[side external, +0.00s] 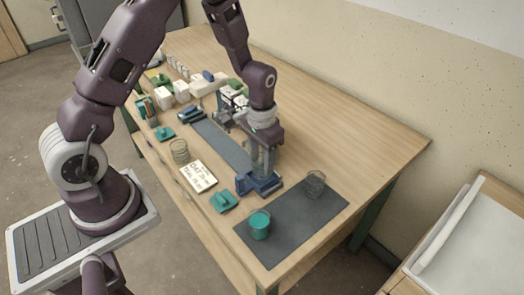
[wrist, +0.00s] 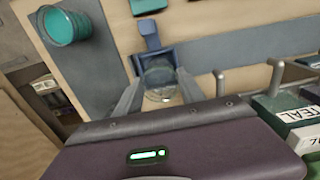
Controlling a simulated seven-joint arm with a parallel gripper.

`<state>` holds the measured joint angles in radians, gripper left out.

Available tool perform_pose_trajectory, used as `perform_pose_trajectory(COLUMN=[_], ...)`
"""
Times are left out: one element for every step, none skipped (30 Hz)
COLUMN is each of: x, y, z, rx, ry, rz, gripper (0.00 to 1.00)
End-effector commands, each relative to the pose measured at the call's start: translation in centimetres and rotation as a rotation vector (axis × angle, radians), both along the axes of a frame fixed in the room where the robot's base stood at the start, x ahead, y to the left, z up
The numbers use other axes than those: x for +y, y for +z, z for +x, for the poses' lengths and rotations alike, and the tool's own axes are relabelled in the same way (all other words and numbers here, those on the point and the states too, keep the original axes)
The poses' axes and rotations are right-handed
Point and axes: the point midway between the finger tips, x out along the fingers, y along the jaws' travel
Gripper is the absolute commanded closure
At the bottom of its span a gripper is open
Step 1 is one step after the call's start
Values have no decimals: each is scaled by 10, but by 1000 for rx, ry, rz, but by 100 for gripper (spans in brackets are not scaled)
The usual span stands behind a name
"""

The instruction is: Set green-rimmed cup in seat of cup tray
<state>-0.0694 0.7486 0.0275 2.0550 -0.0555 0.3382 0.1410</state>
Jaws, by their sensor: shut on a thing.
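My gripper (wrist: 160,92) is shut on a clear cup (wrist: 160,94), with one finger on each side of it in the wrist view. Its rim color is hard to make out there. The blue cup tray (wrist: 157,57) lies directly under and behind the cup. In the side view my gripper (side external: 262,172) points straight down over the cup tray (side external: 262,187), and the fingers largely hide the cup. The cup looks upright and at the tray's seat, but I cannot tell whether it touches the seat floor.
Labelled green containers (wrist: 290,120) sit close at right in the wrist view.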

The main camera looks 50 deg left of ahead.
Motion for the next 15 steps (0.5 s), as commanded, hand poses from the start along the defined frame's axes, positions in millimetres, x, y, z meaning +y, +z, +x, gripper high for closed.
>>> perform_pose_trajectory(x=[0,0,0,0,0,0,0,0,0,0,0,0,0,0,0], y=[-4,-6,-7,-8,-9,-10,-11,-11,-11,-11,-11,-11,-11,-11,-11], z=[0,0,0,0,0,0,0,0,0,0,0,0,0,0,0], rx=[2,2,1,1,0,0,0,0,0,0,0,0,0,0,0], ry=[0,0,0,0,0,0,0,0,0,0,0,0,0,0,0], rz=[0,0,0,0,0,0,0,0,0,0,0,0,0,0,0], gripper=[76,76,76,76,76,76,76,76,76,76,76,76,76,76,76])
